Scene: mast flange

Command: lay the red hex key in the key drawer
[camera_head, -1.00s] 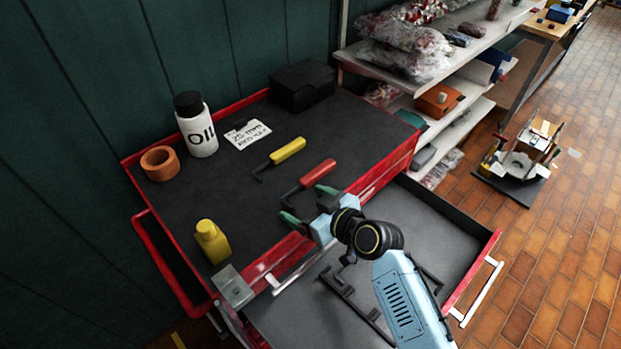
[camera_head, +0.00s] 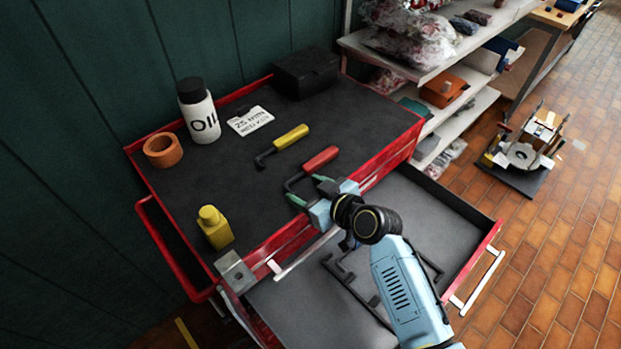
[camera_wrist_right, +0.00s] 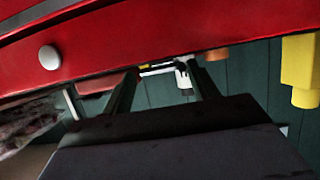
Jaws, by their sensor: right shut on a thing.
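The red hex key (camera_head: 320,159) has a red handle and a dark bent shaft. It is at the front edge of the dark cart top; I cannot tell whether it still touches the surface. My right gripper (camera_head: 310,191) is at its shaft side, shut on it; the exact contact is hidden. The right wrist view shows the two fingers (camera_wrist_right: 162,92) apart, below the red cart edge in that picture. The key drawer (camera_head: 450,220) is pulled out below the cart top, with a grey floor and dark bar-shaped pieces inside. My left gripper is out of view.
On the cart top are a yellow-handled hex key (camera_head: 290,137), an oil bottle (camera_head: 201,115), a card (camera_head: 250,121), an orange ring (camera_head: 163,150), a black box (camera_head: 306,73) and a yellow bottle (camera_head: 214,228). A shelf (camera_head: 440,58) stands behind right.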

